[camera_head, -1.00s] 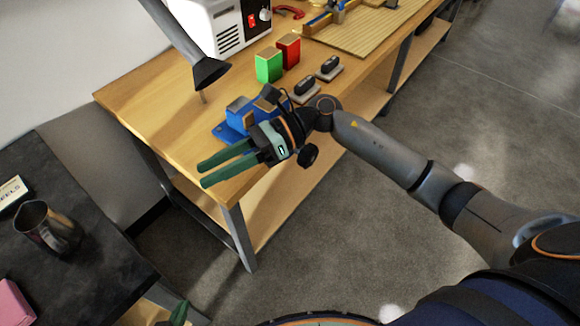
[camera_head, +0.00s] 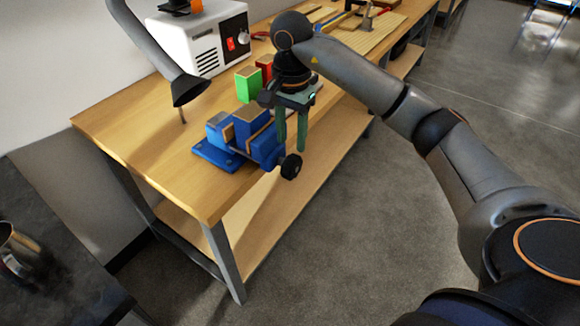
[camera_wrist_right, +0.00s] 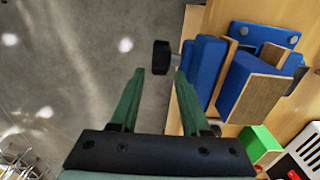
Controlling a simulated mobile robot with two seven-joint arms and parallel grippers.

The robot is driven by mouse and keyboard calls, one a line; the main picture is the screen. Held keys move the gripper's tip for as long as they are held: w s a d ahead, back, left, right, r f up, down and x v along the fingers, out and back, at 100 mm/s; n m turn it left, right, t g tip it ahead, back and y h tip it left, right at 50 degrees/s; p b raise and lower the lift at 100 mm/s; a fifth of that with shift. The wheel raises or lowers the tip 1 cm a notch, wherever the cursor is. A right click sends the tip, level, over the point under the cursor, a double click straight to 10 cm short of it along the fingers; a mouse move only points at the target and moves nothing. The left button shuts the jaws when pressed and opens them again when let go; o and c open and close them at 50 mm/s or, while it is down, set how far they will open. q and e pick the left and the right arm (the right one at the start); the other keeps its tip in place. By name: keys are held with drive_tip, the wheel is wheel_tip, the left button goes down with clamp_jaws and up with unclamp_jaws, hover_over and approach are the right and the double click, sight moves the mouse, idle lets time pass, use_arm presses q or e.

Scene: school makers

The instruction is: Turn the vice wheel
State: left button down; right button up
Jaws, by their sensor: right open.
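The blue vice (camera_head: 236,142) is fixed near the front edge of the wooden workbench. Its black wheel (camera_head: 291,166) sticks out past the edge on a short shaft. My right gripper (camera_head: 290,148) points down beside the vice, with its green fingers just above and behind the wheel. In the right wrist view the open right gripper (camera_wrist_right: 157,73) has the wheel (camera_wrist_right: 161,57) beyond its fingertips, roughly in line with the gap. The vice body (camera_wrist_right: 228,75) lies to the right there. The fingers appear empty, and contact with the wheel cannot be seen. My left gripper is not in view.
The bench (camera_head: 150,120) holds a green block (camera_head: 248,85), a red block (camera_head: 264,66) and a white machine (camera_head: 205,40) behind the vice. A grey funnel-ended arm (camera_head: 188,90) hangs over the bench at left. The floor in front is clear.

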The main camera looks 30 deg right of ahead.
sight(291, 159)
wheel_tip(291, 159, down, 8)
drive_tip(key=shift+f, duration=0.25)
clamp_jaws()
idle(0.4)
